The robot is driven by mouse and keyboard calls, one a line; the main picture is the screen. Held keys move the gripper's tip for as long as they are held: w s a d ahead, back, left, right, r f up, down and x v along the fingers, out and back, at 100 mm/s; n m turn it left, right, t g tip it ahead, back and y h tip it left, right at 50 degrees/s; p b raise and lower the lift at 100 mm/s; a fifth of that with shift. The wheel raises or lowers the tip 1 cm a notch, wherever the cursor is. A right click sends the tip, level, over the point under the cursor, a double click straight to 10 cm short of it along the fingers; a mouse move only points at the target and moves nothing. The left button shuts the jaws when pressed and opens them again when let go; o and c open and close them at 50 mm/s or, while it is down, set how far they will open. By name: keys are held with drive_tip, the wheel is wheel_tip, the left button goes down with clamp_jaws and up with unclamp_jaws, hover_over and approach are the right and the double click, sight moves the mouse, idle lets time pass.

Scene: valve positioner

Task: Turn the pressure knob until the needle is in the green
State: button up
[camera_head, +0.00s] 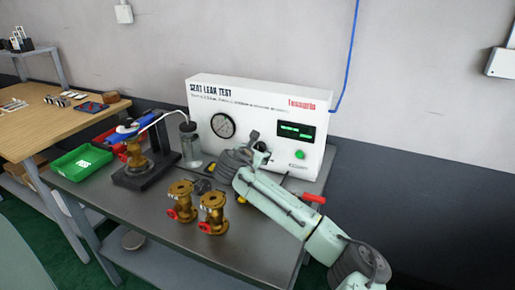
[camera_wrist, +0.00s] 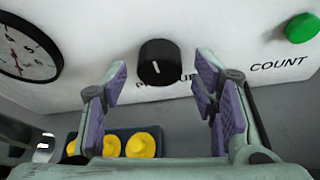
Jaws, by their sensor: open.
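The black pressure knob (camera_wrist: 157,62) with a white mark is on the white test panel (camera_wrist: 205,35), its printed label partly hidden behind my gripper. My gripper (camera_wrist: 161,74) is open, with one purple-padded finger to the left of the knob and one to the right. The fingers appear apart from the knob; the exact depth gap is hard to tell. In the head view my arm hides the knob. The round pressure gauge (camera_head: 222,125) is left of it and shows partly in the wrist view (camera_wrist: 25,50). The needle's zone cannot be read clearly.
A green button (camera_head: 299,154) is below a dark display (camera_head: 295,130) on the panel's right. Brass valves (camera_head: 212,212) stand on the bench in front. A clamp stand (camera_head: 150,178), glass jar (camera_head: 190,150) and green bin (camera_head: 82,162) are at left. Yellow caps (camera_wrist: 140,145) sit below the panel.

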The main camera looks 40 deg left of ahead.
drive_tip(key=shift+w+a+f, duration=0.1)
drive_tip(key=shift+w+f, duration=0.05)
drive_tip(key=shift+w, duration=0.1)
drive_tip(key=shift+c, duration=0.5)
drive_tip(key=c, duration=1.1)
